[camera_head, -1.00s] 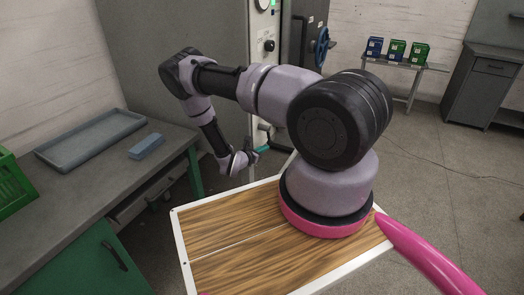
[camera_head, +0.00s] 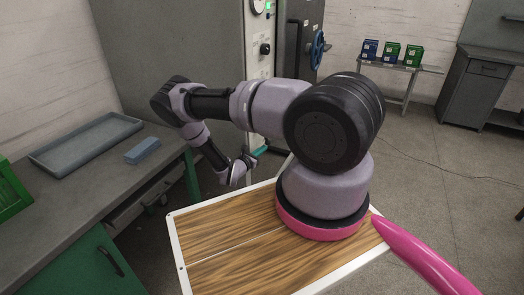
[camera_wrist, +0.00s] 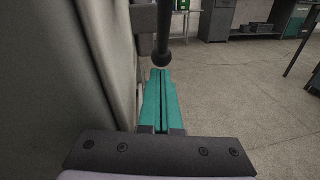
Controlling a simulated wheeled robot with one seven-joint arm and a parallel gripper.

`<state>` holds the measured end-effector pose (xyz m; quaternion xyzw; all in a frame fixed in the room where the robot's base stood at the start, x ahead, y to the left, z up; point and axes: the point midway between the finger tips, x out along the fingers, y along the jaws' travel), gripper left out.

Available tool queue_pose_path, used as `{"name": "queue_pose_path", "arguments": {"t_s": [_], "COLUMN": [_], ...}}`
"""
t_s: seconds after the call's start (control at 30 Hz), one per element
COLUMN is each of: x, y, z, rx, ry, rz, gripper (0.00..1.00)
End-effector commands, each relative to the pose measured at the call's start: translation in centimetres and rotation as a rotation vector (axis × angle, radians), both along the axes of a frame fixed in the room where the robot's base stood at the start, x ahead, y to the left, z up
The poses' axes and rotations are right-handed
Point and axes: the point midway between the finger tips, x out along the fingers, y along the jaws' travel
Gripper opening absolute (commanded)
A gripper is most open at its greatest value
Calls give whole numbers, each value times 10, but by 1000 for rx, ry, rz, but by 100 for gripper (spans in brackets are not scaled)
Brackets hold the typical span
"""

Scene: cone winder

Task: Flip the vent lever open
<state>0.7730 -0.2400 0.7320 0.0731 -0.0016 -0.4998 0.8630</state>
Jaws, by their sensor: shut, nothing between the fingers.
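A dark rod with a black ball end (camera_wrist: 162,52), which looks like the vent lever, hangs from the top of the wrist view. My gripper (camera_wrist: 160,74) has its two teal fingers shut together with nothing between them. The fingertips are just below the ball, in line with it; I cannot tell whether they touch. In the head view my gripper (camera_head: 260,150) is low beside the cabinet's front, and the lever cannot be made out there behind my arm.
The tall grey cabinet (camera_head: 175,50) has a panel with a black knob (camera_head: 265,48) and a blue handwheel (camera_head: 318,48) at its right. In the wrist view its grey wall (camera_wrist: 60,70) runs close left of my fingers. Open floor (camera_wrist: 240,90) lies to the right.

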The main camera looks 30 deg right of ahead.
Motion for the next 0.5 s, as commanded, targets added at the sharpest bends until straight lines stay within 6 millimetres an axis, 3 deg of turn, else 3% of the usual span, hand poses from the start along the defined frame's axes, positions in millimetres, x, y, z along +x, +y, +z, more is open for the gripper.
{"name": "queue_pose_path", "arguments": {"t_s": [0.27, 0.5], "x": [-17, -44], "y": [22, 71], "z": [-27, -19], "rx": [-1, 0], "ry": [3, 1], "rz": [-4, -5], "gripper": [0, 0]}}
